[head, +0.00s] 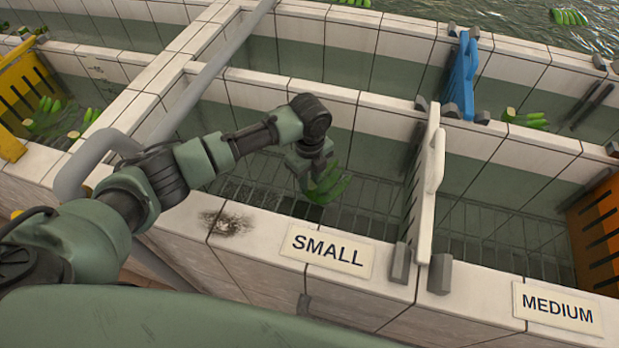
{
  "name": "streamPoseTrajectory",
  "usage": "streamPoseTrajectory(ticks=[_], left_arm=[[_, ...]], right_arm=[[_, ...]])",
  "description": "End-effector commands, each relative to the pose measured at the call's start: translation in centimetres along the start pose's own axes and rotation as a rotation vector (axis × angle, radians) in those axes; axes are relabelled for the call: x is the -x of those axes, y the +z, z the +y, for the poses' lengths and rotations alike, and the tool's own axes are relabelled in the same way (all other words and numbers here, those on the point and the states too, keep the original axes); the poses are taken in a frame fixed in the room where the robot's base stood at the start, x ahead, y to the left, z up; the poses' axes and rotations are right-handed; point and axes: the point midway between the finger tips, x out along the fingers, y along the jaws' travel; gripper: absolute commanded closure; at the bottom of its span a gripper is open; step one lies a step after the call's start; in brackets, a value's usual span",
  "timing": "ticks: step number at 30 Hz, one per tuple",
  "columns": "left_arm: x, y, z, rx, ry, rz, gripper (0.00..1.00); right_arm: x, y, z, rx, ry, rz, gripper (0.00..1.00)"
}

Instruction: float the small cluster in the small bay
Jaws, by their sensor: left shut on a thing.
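My left gripper (312,172) reaches down into the bay behind the SMALL label (327,251). It is shut on a small green cluster (328,184) and holds it below the top of the tiled walls. The cluster hangs over the grid floor of the small bay (262,187); I cannot tell whether it touches the water. The fingertips are partly hidden by the cluster. My right gripper is not in view.
A white divider (427,190) stands right of the small bay, beside the MEDIUM bay (490,250). An orange gate (602,230), a blue gate (462,75) and a yellow gate (22,90) stand elsewhere. A grey rail (190,95) runs left. Other green clusters (527,119) float in neighbouring bays.

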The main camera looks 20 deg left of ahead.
Motion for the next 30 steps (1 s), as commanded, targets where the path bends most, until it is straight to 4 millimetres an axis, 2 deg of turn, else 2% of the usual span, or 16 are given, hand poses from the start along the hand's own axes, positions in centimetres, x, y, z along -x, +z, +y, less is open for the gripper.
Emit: streamPoseTrajectory(ticks=[23,24,26,27,30], left_arm=[[-0.99,-0.03,-0.01,-0.001,-0.001,0.000,1.00],[-0.99,-0.03,-0.01,-0.001,0.000,0.000,0.72],[-0.99,-0.03,-0.01,-0.001,0.000,0.000,0.55],[-0.99,-0.02,-0.01,-0.001,0.000,0.000,0.49],[-0.98,-0.02,-0.01,-0.001,0.000,0.000,0.49]], right_arm=[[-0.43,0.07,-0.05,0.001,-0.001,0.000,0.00],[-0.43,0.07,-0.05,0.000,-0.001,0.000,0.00],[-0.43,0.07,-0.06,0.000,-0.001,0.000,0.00],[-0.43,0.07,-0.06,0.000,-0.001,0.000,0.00],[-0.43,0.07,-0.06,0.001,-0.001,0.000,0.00]])
